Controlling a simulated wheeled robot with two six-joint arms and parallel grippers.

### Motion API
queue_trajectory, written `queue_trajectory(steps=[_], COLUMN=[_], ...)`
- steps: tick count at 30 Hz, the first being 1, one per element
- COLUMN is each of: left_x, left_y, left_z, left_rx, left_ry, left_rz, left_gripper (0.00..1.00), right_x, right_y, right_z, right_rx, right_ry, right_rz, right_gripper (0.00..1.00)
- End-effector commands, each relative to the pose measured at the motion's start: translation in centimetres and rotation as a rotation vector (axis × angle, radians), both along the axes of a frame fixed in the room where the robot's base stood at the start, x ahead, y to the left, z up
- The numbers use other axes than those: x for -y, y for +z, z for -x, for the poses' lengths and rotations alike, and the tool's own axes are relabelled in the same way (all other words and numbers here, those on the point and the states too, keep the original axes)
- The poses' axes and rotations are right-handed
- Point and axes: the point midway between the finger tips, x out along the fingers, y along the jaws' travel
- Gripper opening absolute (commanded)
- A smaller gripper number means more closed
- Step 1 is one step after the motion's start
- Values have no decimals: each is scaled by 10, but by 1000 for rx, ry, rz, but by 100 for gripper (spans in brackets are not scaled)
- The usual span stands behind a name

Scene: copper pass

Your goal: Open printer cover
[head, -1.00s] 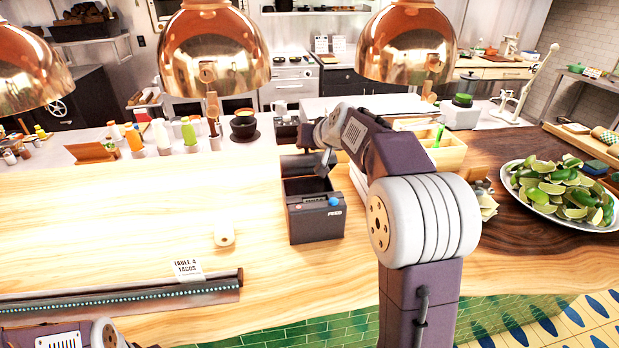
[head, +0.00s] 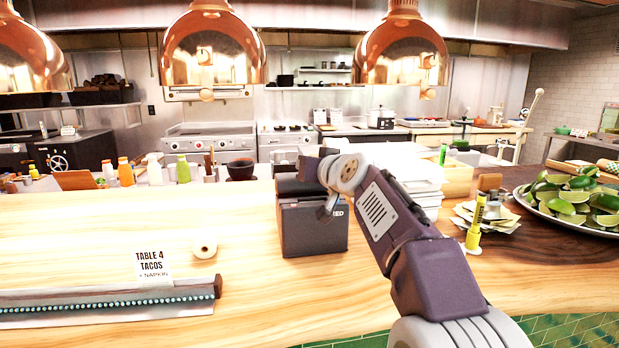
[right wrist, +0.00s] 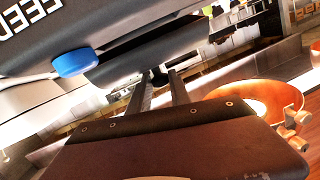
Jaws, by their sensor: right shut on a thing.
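The printer (head: 312,230) is a dark box on the wooden counter, just right of the middle in the head view. Its dark cover (head: 308,168) looks raised at the back of the box; the arm partly hides it. My right gripper (head: 328,208) is at the printer's right side, its fingers mostly hidden in the head view. In the right wrist view, the fingers (right wrist: 160,88) are shut at the rounded dark edge of the cover (right wrist: 150,52). The blue button (right wrist: 74,65) shows beside it. My left gripper is out of view.
A white paper roll (head: 204,247) and a ticket rail (head: 110,300) with an order slip (head: 152,264) lie to the left. White stacked items (head: 425,185), a yellow marker (head: 475,225) and a lime platter (head: 545,213) stand to the right. Copper lamps (head: 213,50) hang above.

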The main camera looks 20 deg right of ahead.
Motion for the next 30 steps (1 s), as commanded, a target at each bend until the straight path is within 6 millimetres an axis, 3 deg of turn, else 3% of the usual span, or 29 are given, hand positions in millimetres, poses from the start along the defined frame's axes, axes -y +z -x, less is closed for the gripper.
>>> queue_trajectory(steps=[12,13,15,23,26,30], left_x=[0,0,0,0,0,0], left_y=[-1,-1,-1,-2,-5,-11], left_z=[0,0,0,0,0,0], left_rx=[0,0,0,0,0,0], left_ry=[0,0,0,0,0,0], left_rz=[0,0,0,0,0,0], left_gripper=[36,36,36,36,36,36], right_x=[0,0,0,0,0,-3], right_y=[2,2,2,0,2,8], right_z=[0,0,0,1,13,45], right_rx=[9,9,8,5,7,9], right_ry=[-2,-2,-1,-1,-1,-2], right_rz=[2,2,2,1,2,3], right_gripper=[0,32,46,46,46,46])
